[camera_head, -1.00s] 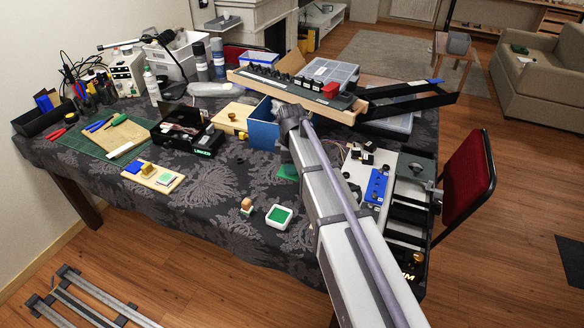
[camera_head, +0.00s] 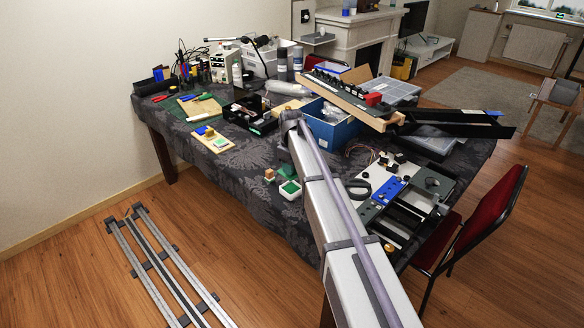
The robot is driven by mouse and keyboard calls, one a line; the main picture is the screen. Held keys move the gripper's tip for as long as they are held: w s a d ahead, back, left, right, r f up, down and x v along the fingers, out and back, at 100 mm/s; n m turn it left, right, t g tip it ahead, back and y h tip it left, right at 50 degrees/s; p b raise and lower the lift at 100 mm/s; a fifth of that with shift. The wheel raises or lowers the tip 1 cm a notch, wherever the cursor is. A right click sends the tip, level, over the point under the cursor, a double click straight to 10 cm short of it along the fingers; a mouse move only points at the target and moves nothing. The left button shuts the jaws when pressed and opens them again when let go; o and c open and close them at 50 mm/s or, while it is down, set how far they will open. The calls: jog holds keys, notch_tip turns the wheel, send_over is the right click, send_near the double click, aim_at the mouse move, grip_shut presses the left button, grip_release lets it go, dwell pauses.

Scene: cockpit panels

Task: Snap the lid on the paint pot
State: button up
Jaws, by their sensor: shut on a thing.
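The paint pot is a small white square tub (camera_head: 291,194) with green inside, standing on the patterned cloth near the table's front edge, left of my arm. A green piece (camera_head: 287,170) shows just behind it, partly hidden by my arm. It may be the lid, but I cannot tell for certain, nor whether it is held or resting. My arm crosses the picture from the bottom right to a dark joint above the table. My gripper is hidden behind the arm, so its jaws and anything in them do not show.
A wooden stamp (camera_head: 269,175) stands close left of the pot. A blue box (camera_head: 335,130) is behind the arm, and a panel with black slides (camera_head: 400,210) lies to its right. A red chair (camera_head: 487,215) stands at the right edge. Cloth left of the stamp is clear.

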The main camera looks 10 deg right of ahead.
jog(key=shift+s+f+b, duration=0.1)
jog(key=shift+f+b, duration=2.45)
jog(key=shift+f, duration=0.15)
jog(key=shift+f+b, duration=0.5)
jog(key=o, duration=1)
jog(key=shift+o, duration=0.4)
jog(key=o, duration=0.4)
jog(key=shift+r, duration=0.15)
